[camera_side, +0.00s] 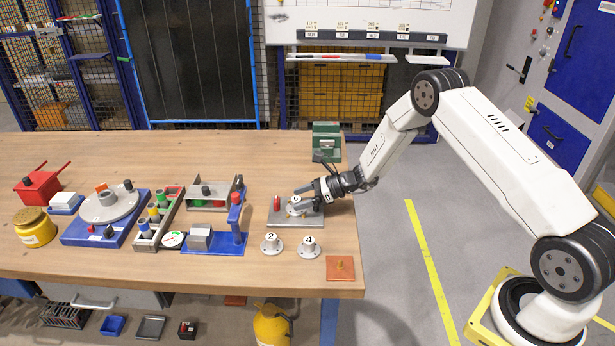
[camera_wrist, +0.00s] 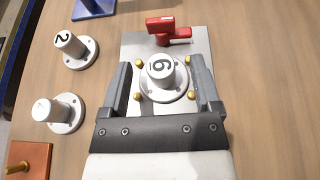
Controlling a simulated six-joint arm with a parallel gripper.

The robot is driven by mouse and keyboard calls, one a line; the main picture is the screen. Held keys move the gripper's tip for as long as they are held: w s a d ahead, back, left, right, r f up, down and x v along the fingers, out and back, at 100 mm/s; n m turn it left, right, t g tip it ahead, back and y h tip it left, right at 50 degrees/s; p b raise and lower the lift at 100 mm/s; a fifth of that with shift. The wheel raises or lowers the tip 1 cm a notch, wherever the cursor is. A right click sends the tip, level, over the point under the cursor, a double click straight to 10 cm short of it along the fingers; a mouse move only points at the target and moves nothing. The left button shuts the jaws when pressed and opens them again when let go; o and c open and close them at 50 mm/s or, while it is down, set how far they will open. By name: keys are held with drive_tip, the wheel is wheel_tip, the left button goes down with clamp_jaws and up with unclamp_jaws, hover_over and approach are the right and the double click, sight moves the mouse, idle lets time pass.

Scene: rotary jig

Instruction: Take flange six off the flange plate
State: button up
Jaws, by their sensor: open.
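In the wrist view, flange six (camera_wrist: 162,78) is a white round flange with a black 6 on its raised hub. It sits on the grey flange plate (camera_wrist: 135,45) with small brass pins around its base. A red clamp (camera_wrist: 168,30) stands on the plate just beyond the flange. My gripper (camera_wrist: 160,75) is open, with one finger on each side of the flange and a gap to each. In the side view, my gripper (camera_side: 303,197) is low over the plate (camera_side: 310,219); it partly hides flange six (camera_side: 294,207). The red clamp (camera_side: 277,203) is to its left.
Flange two (camera_side: 271,244) and flange four (camera_side: 309,247) stand on the table in front of the plate. A copper-coloured plate with a peg (camera_side: 340,268) is at the front right corner. A blue fixture (camera_side: 215,240) stands to the left. A green block (camera_side: 326,141) is behind.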

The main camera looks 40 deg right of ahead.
clamp_jaws()
idle(0.3)
drive_tip(key=shift+r, duration=0.15)
drive_tip(key=shift+r, duration=1.6)
drive_tip(key=s+r, duration=0.9)
drive_tip(key=s, duration=0.5)
drive_tip(key=shift+a+r, duration=0.3)
drive_tip(key=shift+a, duration=0.1)
